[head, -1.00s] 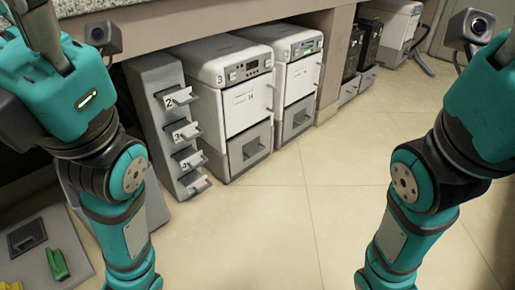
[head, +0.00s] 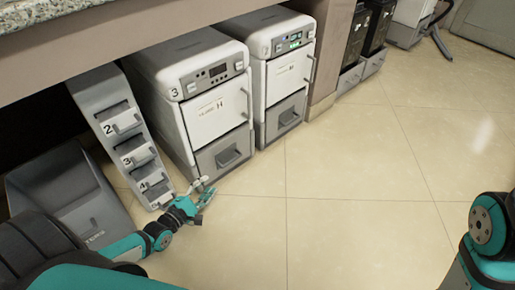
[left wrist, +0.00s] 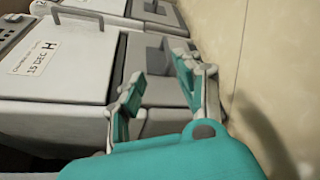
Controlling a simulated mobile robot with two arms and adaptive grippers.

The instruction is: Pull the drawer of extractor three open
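Extractor three (head: 185,107) is a white unit marked 3, with a white door labelled H (head: 212,122). Its grey drawer (head: 224,152), with a recessed handle, is at the bottom front and looks shut. My left gripper (head: 204,187) is low in front of the drawer, just above the floor. In the left wrist view its two fingers (left wrist: 158,80) are apart, with nothing between them. The drawer's grey front (left wrist: 133,62) shows just beyond them, and the fingers hide part of it. I cannot tell whether they touch. My right gripper is out of view.
A second white extractor (head: 282,75) with its own grey drawer stands to the right. A slanted grey rack with numbered slots (head: 108,95) stands to the left, beside a grey bin (head: 65,180). The tiled floor (head: 350,170) in front is clear.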

